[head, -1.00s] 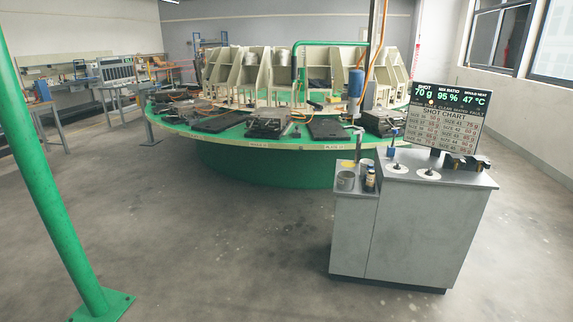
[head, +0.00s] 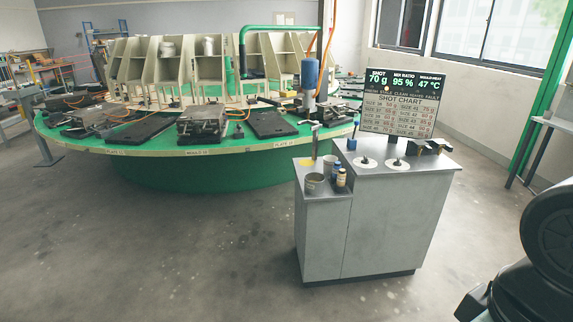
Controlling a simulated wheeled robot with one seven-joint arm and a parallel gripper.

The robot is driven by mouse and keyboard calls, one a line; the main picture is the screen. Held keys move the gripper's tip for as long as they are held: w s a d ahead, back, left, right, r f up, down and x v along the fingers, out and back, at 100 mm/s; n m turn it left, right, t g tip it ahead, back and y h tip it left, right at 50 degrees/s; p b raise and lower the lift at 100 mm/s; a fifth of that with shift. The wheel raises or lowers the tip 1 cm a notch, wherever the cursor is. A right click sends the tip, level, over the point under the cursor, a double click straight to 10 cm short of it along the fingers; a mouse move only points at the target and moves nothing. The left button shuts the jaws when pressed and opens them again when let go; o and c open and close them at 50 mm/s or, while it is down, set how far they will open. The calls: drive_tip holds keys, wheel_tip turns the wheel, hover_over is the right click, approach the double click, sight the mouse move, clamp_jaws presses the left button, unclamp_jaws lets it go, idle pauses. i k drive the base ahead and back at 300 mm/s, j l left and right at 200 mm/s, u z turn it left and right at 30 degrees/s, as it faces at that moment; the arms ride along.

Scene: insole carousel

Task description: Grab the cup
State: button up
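A grey cup (head: 314,184) stands upright on the lower left ledge of the grey cabinet (head: 380,228) in the head view. A second, paler cup-like container (head: 330,162) stands just behind it, partly hidden. Small dark bottles (head: 341,178) stand close to the right of the grey cup. A dark rounded part of my arm shows at the lower right, well apart from the cabinet. My gripper's fingers are not in view.
A display board (head: 402,100) stands on the cabinet's higher top, beside two white discs (head: 397,165) and dark clamp-like tools (head: 428,146). A large green round carousel (head: 190,163) is behind. Open floor (head: 180,250) lies in front and to the left.

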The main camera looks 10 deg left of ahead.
sight(328, 160)
drive_tip(key=i+j+u, duration=0.15)
drive_tip(key=i+j, duration=0.65)
drive_tip(key=i+l+u, duration=0.45)
drive_tip(key=i+l, duration=0.25)
drive_tip(key=i, duration=0.4)
drive_tip(key=i+l+u, duration=0.45)
drive_tip(key=i+l, duration=0.55)
